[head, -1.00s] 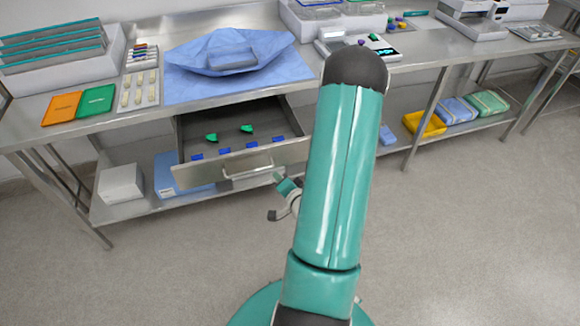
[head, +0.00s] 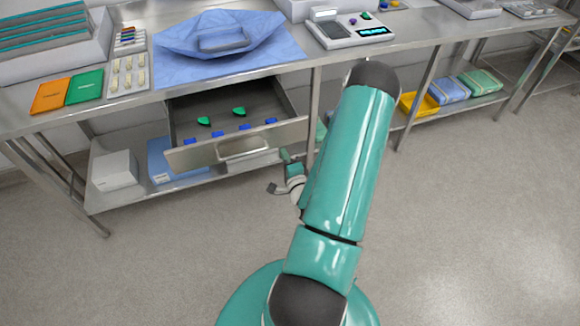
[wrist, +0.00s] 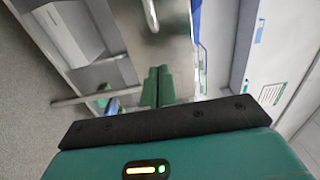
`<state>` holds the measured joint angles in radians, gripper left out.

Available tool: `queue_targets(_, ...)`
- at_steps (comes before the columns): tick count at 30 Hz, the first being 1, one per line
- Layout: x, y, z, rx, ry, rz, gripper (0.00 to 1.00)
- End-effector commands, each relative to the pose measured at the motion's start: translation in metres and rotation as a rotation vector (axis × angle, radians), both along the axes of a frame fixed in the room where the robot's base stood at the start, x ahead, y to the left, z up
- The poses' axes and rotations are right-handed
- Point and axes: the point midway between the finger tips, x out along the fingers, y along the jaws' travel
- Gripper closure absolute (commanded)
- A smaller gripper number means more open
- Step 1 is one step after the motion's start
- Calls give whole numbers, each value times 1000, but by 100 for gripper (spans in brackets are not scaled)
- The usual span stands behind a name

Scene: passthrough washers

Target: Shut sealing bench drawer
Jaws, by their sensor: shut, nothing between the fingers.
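The sealing bench drawer (head: 235,146) stands open under the left part of the steel bench in the head view, its grey metal front pulled out with a bar handle (head: 243,147). Green and blue pieces (head: 239,111) lie inside it. My gripper (head: 285,154) is just in front of and below the right end of the drawer front, mostly hidden by my arm. In the wrist view my gripper's green fingers (wrist: 157,82) are together and empty. A metal panel (wrist: 160,45), which looks like the drawer front, lies beyond them; I cannot tell if they touch.
The bench top holds a blue cloth bundle (head: 215,38), orange (head: 51,96) and green (head: 85,87) cards and a scale (head: 350,28). A white box (head: 115,170) sits on the lower shelf. A bench leg (head: 313,115) stands right of the drawer. The floor in front is clear.

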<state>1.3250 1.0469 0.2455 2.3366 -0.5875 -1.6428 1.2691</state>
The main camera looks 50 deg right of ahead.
Motion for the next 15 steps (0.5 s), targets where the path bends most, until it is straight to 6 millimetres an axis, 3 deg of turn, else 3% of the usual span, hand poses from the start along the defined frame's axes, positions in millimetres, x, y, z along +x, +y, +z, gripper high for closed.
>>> queue_targets(6,32,-22,1,-3,-2,0,100)
queue_targets(15,46,-32,0,0,1,-1,100)
